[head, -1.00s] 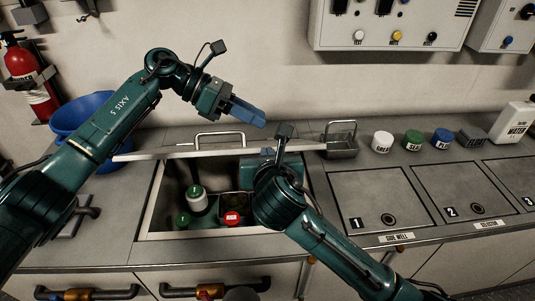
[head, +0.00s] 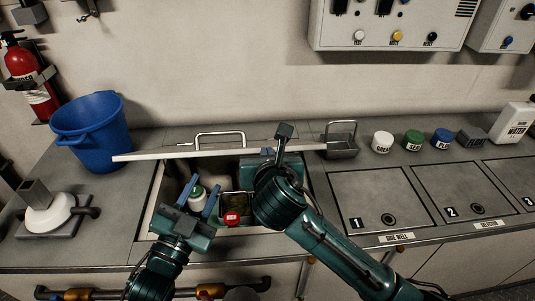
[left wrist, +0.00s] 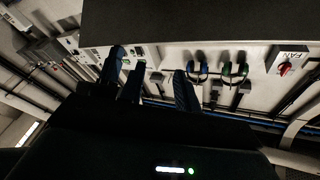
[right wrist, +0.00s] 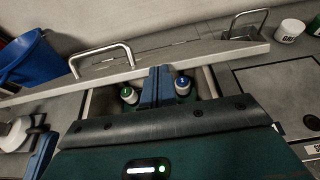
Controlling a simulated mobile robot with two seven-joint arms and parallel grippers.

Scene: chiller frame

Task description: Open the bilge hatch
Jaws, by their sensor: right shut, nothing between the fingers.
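The hatch lid (head: 225,152) is raised at the back of an open well and shows almost edge-on, its metal handle (head: 218,136) on top. The lid also crosses the right wrist view (right wrist: 205,57). My right gripper (head: 268,152) is shut and empty at the lid's lower edge; its closed fingers (right wrist: 158,82) point at the lid in the right wrist view. I cannot tell whether they touch it. My left gripper (head: 198,186) is open over the left part of the well, its fingers apart near a white green-capped bottle (head: 198,196).
A red-capped container (head: 232,218) stands in the well. A blue bucket (head: 92,135) and a white fitting (head: 48,212) stand at left. Pipes (head: 170,292) run along the front.

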